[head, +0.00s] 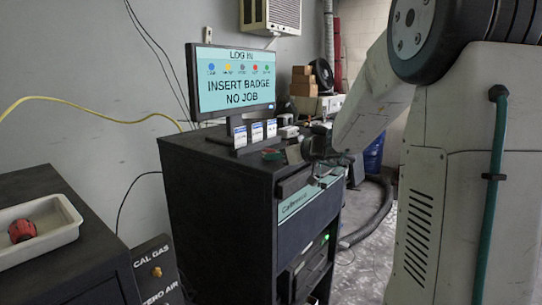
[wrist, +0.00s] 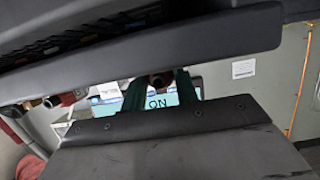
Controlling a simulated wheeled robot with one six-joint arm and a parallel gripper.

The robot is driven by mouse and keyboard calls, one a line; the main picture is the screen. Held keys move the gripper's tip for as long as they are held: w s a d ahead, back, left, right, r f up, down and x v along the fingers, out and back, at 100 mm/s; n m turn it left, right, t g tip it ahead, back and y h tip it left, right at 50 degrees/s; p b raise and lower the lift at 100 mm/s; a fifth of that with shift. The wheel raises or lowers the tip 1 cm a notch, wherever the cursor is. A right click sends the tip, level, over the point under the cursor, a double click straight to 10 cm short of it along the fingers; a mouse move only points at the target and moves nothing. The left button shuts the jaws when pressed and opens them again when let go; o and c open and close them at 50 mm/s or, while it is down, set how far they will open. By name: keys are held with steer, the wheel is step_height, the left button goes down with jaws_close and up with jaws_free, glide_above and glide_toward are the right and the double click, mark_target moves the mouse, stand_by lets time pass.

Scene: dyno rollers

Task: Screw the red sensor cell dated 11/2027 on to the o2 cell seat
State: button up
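My gripper (head: 318,152) is dark and small in the head view, close to the front right of the dark cabinet's top. In the wrist view, which is upside down, two dark green finger-like parts stand apart, with the monitor's letters showing between them. A dark round thing with a reddish edge (wrist: 157,79) sits between their far ends; I cannot tell whether it is held. A round red and dark object (head: 22,231) lies in the white tray (head: 66,240) at the left. I cannot read any date or pick out the o2 cell seat.
The dark cabinet (head: 215,200) carries a monitor (head: 234,82) reading "INSERT BADGE NO JOB" and several white cards (head: 256,133). A CAL GAS and ZERO AIR panel (head: 156,272) stands low between the left bench and cabinet. A dark hose (head: 372,228) lies on the floor behind.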

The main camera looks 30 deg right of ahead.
steer(key=shift+r, duration=3)
steer(key=shift+f, duration=2.8)
steer(key=shift+r, duration=0.1)
